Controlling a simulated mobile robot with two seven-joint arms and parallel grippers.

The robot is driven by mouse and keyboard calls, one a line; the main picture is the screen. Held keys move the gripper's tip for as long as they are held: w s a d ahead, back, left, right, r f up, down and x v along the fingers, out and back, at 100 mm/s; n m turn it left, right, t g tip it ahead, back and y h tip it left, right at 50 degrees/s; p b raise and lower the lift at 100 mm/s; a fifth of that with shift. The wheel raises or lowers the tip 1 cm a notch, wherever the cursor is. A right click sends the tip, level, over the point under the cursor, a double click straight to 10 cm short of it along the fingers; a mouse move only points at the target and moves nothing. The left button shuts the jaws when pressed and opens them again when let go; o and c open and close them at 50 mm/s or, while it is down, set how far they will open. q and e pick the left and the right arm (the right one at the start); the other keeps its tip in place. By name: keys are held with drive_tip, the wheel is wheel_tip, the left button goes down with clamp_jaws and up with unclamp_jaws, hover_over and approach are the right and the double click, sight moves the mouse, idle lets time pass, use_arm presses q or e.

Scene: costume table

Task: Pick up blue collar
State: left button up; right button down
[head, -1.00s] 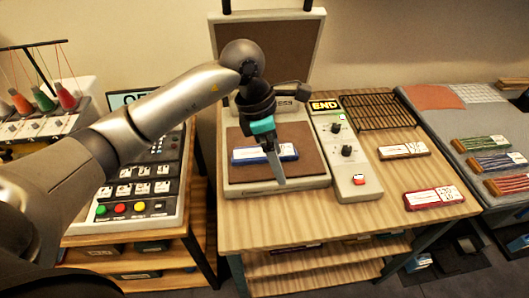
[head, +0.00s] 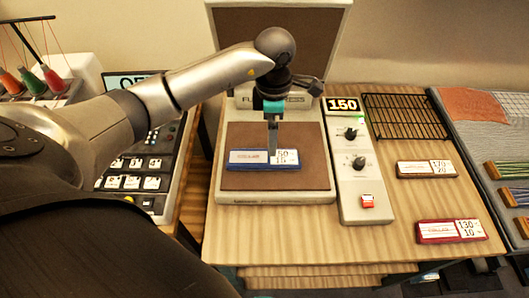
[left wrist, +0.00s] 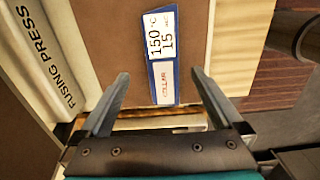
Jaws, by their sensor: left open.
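The blue collar (head: 248,160) is a flat, blue-edged piece with a white label reading 150 and 15. It lies on the brown pad (head: 240,182) of the open fusing press. In the left wrist view the collar (left wrist: 163,55) lies lengthwise ahead of the fingers, in line with the gap between them. My left gripper (head: 272,150) points down over the right part of the collar and hides a little of it. Its fingers (left wrist: 158,88) are spread with nothing between them. I cannot tell the exact height above the collar. My right gripper is in neither view.
A control panel (head: 357,175) reading 150 stands right of the press. A black wire rack (head: 405,117), a brown-edged piece (head: 427,169) and a red-edged piece (head: 450,231) lie farther right. The raised press lid (head: 285,40) stands behind.

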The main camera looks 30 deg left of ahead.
use_arm(q)
wheel_tip(320, 180, down, 3)
drive_tip(key=shift+w+r, duration=0.1)
drive_tip(key=shift+f, duration=0.45)
drive_tip(key=f, duration=0.5)
drive_tip(key=shift+s+d, duration=0.1)
drive_tip(key=shift+s, duration=0.1)
drive_tip(key=shift+r, duration=0.1)
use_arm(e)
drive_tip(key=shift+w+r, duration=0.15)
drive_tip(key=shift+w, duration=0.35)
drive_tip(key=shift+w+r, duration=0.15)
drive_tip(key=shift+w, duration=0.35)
use_arm(q)
drive_tip(key=shift+c, duration=0.4)
drive_tip(key=c, duration=1.4)
drive_tip(key=shift+o, duration=0.2)
wheel_tip(320, 180, up, 20)
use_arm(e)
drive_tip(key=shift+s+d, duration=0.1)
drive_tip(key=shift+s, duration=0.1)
